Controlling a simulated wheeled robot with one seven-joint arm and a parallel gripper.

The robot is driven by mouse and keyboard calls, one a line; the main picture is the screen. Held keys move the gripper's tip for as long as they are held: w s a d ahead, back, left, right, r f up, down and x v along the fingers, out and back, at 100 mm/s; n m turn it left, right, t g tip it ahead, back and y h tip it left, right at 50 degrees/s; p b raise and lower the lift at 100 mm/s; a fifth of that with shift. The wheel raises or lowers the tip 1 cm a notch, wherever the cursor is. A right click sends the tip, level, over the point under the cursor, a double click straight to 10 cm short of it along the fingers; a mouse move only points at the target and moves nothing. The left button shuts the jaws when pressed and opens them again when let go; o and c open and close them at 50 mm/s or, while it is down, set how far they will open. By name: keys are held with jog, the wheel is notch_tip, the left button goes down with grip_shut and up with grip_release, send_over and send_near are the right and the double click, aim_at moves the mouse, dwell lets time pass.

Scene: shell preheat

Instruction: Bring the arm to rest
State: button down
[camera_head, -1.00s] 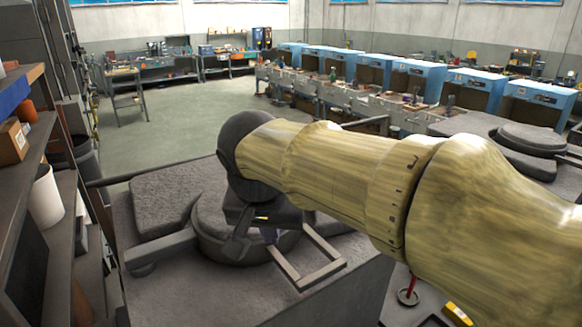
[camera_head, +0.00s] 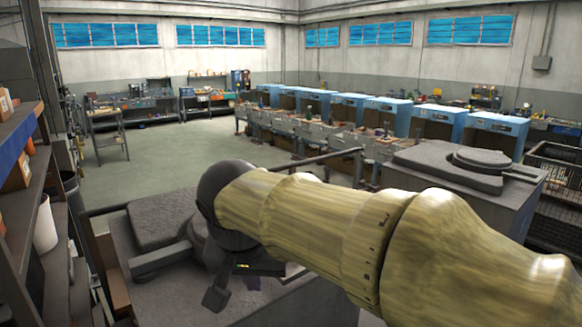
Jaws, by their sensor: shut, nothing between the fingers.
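My arm (camera_head: 310,220), with pale wood-like links, reaches from the lower right to the middle of the head view. It ends in a dark wrist joint. My gripper (camera_head: 217,297) hangs below that joint, shut and empty, over a grey, rough-topped furnace block (camera_head: 275,305). The arm hides much of the block. I cannot tell how far the gripper is above the top.
A shelf rack (camera_head: 22,130) with boxes and a white cylinder (camera_head: 45,225) stands close on the left. A second grey block (camera_head: 440,195) is at the right, beside a dark wire cage (camera_head: 555,180). Blue machines (camera_head: 435,121) line the back.

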jog(key=s+d+f+g, duration=0.1)
jog(key=s+d+f, duration=0.1)
jog(key=d+f, duration=0.8)
jog(key=s+d+f, duration=0.2)
jog(key=d+f, duration=0.9)
jog(key=f, duration=0.2)
jog(key=shift+s+d+f+n+g, duration=0.15)
jog(key=shift+s+f+n+g, duration=0.15)
jog(key=shift+s+g, duration=0.1)
jog(key=shift+s+d+r, duration=0.1)
jog(key=shift+s+d, duration=0.1)
